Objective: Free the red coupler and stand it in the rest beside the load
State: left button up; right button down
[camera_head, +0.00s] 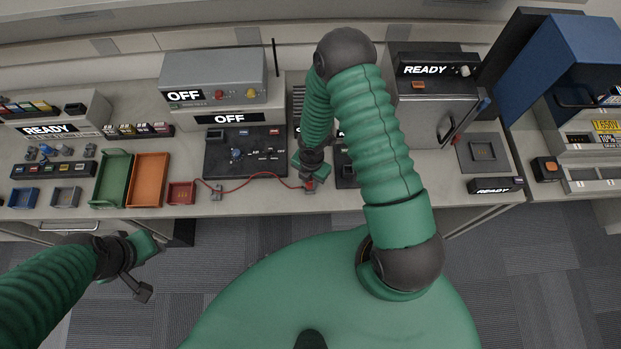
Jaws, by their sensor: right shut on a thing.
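My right gripper (310,180) points down at the bench's front edge, shut on the small red coupler (310,186). The gripper hides much of it. A thin red cable (255,182) runs left from the coupler, past a small grey clip (216,192), to a small red box (181,192). I cannot tell whether the coupler is clear of what lies under it. I cannot make out which part is the rest or the load. My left gripper (150,268) is open and empty, in front of the bench at lower left.
A dark panel (218,162) stands behind the cable, below a grey unit (185,75) reading OFF. Green (112,178) and orange (150,178) trays are to the left. A cabinet reading READY (432,110) and a dark square pad (483,151) are to the right. My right arm hides the bench centre.

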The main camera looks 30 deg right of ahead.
jog(key=shift+f+b, duration=0.7)
jog(key=shift+f, duration=0.3)
jog(key=c, duration=1.1)
grip_release()
notch_tip(320, 180, up, 17)
jog(key=p, duration=0.2)
jog(key=shift+d, duration=0.15)
jog(key=shift+f, duration=0.15)
